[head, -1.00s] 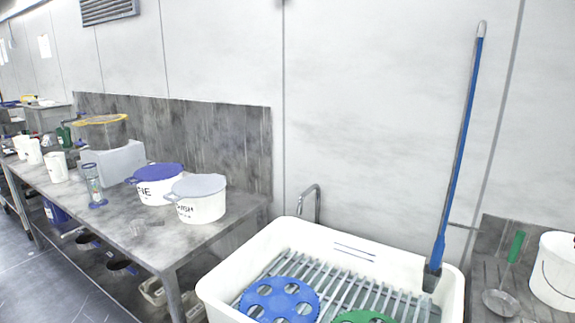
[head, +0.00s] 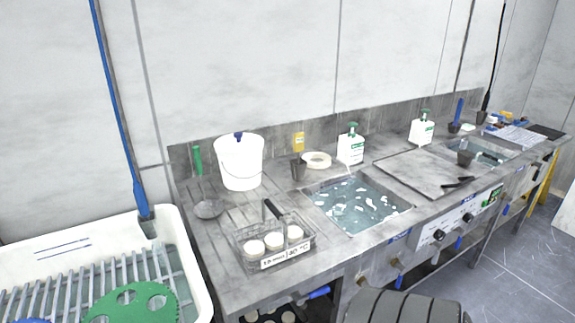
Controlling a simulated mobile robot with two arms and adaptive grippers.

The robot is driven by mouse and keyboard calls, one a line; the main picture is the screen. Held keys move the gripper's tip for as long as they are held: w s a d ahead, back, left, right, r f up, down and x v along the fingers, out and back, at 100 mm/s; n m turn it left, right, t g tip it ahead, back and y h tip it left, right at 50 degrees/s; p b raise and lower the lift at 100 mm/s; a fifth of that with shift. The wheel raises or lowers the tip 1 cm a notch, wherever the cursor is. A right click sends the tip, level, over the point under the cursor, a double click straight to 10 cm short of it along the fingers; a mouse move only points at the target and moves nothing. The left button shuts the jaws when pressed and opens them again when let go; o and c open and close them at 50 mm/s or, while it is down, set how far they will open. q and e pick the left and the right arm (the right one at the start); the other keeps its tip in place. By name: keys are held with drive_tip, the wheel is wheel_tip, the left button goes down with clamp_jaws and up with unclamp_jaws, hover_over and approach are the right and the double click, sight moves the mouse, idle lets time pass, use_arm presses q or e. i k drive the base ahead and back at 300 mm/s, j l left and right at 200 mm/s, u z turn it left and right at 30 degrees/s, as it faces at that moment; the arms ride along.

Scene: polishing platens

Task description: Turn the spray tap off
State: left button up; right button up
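No spray tap can be made out for certain in the head view. The white sink (head: 185,232) is at the lower left, cut off by the frame edge, with a slatted metal rack (head: 115,268) and a green holed disc (head: 135,303) in it. The part of the sink's back rim where a curved metal tap stood in the earlier view is out of frame. Small brown knobs and blue handles (head: 398,282) sit along the bench front, too small to tell what they work. Neither of my grippers is in view.
A metal bench (head: 225,265) runs right from the sink. It bears a white bucket (head: 240,165), a wire basket with white jars (head: 275,240), a water-filled basin (head: 358,205) and white pump bottles (head: 351,148). Open floor (head: 515,270) lies at right.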

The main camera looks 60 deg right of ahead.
sight(314, 294)
drive_tip(key=z, duration=2.1)
drive_tip(key=j+u, duration=0.15)
drive_tip(key=u, duration=0.25)
drive_tip(key=i+l, duration=0.05)
